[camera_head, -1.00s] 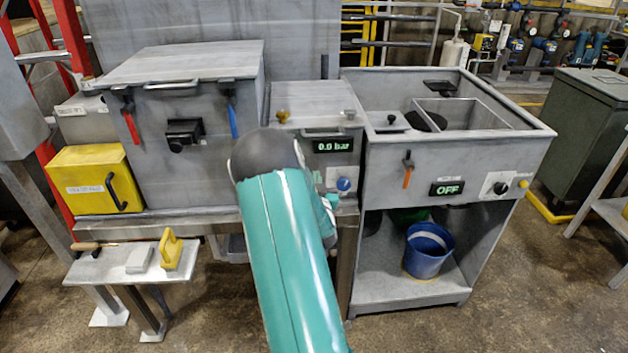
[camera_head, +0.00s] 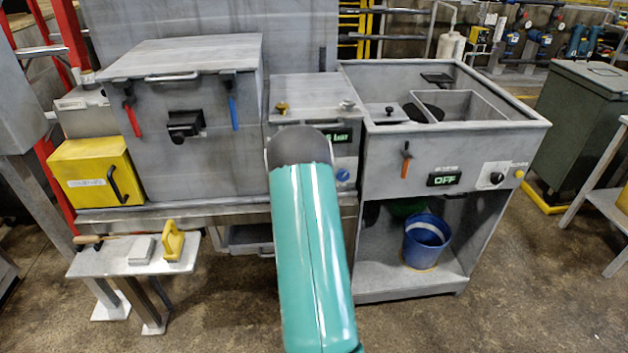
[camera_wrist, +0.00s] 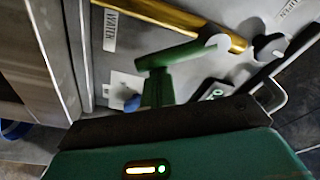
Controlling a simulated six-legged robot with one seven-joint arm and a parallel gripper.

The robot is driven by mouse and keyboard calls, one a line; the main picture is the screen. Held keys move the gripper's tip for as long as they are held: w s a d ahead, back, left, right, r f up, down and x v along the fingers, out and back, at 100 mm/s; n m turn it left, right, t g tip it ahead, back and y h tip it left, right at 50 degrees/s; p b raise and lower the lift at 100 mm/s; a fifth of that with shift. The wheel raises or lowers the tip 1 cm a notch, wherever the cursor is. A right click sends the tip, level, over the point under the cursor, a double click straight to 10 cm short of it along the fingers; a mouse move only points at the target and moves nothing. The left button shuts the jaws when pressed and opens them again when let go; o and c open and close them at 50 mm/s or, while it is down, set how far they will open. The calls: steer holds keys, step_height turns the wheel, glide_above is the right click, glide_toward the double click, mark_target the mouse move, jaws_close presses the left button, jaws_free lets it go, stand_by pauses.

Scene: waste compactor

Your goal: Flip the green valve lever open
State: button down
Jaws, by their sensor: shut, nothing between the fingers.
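The green valve lever (camera_wrist: 182,54) shows in the wrist view, slanted just below a brass pipe (camera_wrist: 175,15), with a green stem running down toward my gripper. My gripper (camera_wrist: 165,125) fills the lower part of that view as a dark bar and a teal housing. It is shut and empty, close to the lever; I cannot tell whether they touch. In the head view my teal arm hides both the gripper and the lever.
A blue knob (camera_head: 342,175) and a partly covered green display (camera_head: 338,138) sit beside my arm. Left is a grey box with a red handle (camera_head: 132,119) and a blue handle (camera_head: 233,112). Right is a sink unit (camera_head: 490,135) with an orange-handled lever (camera_head: 406,165).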

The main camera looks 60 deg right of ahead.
steer(key=m, duration=0.2)
steer(key=w+a+f+m, duration=0.1)
steer(key=m, duration=0.1)
steer(key=w+a+f+m, duration=0.1)
steer(key=shift+w+a+f+m+g, duration=0.1)
steer(key=shift+w+a+m+g, duration=0.1)
steer(key=shift+w+m+g, duration=0.15)
stand_by(0.7)
